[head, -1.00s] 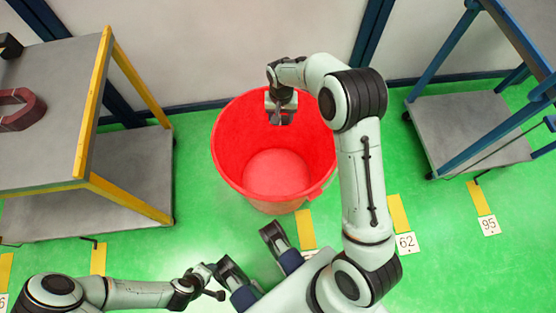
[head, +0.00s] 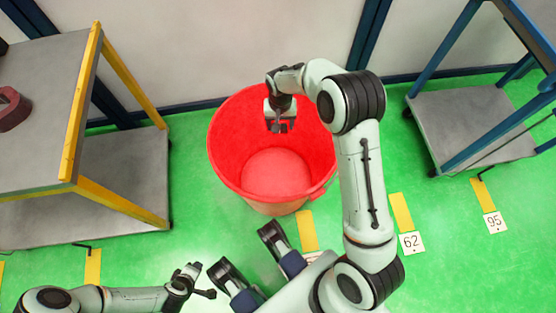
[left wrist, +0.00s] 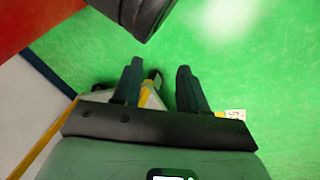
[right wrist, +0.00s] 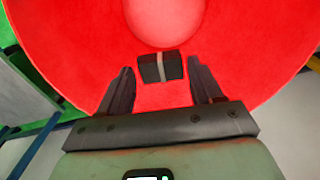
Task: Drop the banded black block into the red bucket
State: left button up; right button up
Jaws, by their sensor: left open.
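The banded black block (right wrist: 160,68), dark with a pale stripe across its middle, shows in the right wrist view against the red inside of the bucket. The red bucket (head: 226,150) stands on the green floor in the head view, open at the top. My right gripper (head: 281,127) is over the bucket's mouth, pointing down. Its fingers are spread, with the block between or just beyond the tips and a gap on each side. My left gripper (left wrist: 160,68) is open and empty, low at the left in the head view.
A grey table with yellow edging (head: 81,110) stands at the left, with a dark red part (head: 14,108) on top. A blue-framed cart (head: 470,125) stands at the right. Floor labels 62 (head: 411,243) and 95 (head: 495,222) lie on the open green floor.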

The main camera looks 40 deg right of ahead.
jog(key=shift+o, duration=0.9)
pick_arm(q)
jog(key=s+d+r+g+h+p, duration=0.1)
jog(key=s+d+r+p, duration=0.1)
jog(key=s+r+p, duration=0.1)
jog(key=shift+s+d+r, duration=0.4)
jog(key=shift+s+r, duration=0.1)
jog(key=shift+s, duration=0.4)
pick_arm(e)
notch_tip(320, 180, up, 13)
jog(key=shift+r, duration=0.2)
pick_arm(q)
jog(key=shift+r+p, duration=0.1)
jog(key=shift+p, duration=0.25)
pick_arm(e)
jog(key=shift+r, duration=0.1)
